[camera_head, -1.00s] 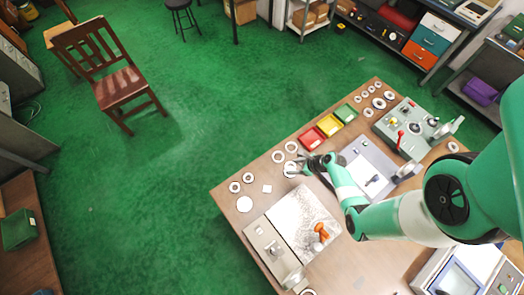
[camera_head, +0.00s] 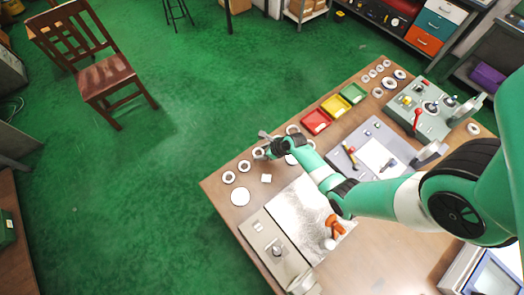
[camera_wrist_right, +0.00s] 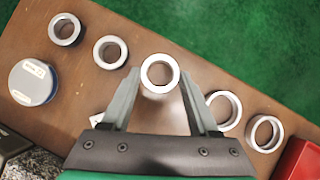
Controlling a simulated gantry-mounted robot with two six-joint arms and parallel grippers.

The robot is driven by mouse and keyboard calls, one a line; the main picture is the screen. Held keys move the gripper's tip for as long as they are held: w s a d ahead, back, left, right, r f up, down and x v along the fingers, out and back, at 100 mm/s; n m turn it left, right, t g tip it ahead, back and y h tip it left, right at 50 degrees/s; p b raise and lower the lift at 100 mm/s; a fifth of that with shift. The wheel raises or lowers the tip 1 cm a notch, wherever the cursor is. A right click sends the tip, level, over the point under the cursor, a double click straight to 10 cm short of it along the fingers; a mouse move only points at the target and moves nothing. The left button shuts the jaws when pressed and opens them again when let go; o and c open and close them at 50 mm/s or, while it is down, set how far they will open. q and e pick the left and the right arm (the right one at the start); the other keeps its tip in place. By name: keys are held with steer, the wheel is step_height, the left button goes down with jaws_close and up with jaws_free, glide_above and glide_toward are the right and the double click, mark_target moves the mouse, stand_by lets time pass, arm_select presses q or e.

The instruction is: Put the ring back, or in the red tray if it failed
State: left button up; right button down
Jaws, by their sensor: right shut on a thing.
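My right gripper (camera_head: 262,150) is over the back left edge of the workbench (camera_head: 218,205). Its fingers (camera_wrist_right: 161,78) are closed on both sides of a steel ring (camera_wrist_right: 160,73), which also shows in the head view (camera_head: 258,153). The ring is in line with the row of other rings, with two on each side in the wrist view. Whether it touches the bench top I cannot tell. The red tray (camera_head: 316,121) stands to the right of the gripper; its edge shows in the wrist view (camera_wrist_right: 298,160). My left gripper is not in view.
Yellow (camera_head: 336,105) and green (camera_head: 353,93) trays adjoin the red one. Neighbouring rings (camera_wrist_right: 110,52) and (camera_wrist_right: 223,110) lie close to the fingers. A round blue-sided container (camera_wrist_right: 33,83) is at the left. A grey-green fixture (camera_head: 432,110) stands at the bench's right.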

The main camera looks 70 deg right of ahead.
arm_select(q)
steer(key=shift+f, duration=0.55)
arm_select(e)
step_height(320, 180, down, 2)
steer(key=shift+s+f, duration=0.1)
steer(key=shift+f, duration=0.1)
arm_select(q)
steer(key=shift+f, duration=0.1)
arm_select(e)
steer(key=shift+c, duration=0.7)
jaws_free()
steer(key=shift+r, duration=0.35)
arm_select(q)
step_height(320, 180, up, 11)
steer(key=p, duration=1)
steer(key=shift+p, duration=0.3)
arm_select(e)
steer(key=v, duration=1.1)
steer(key=shift+s+r, duration=0.25)
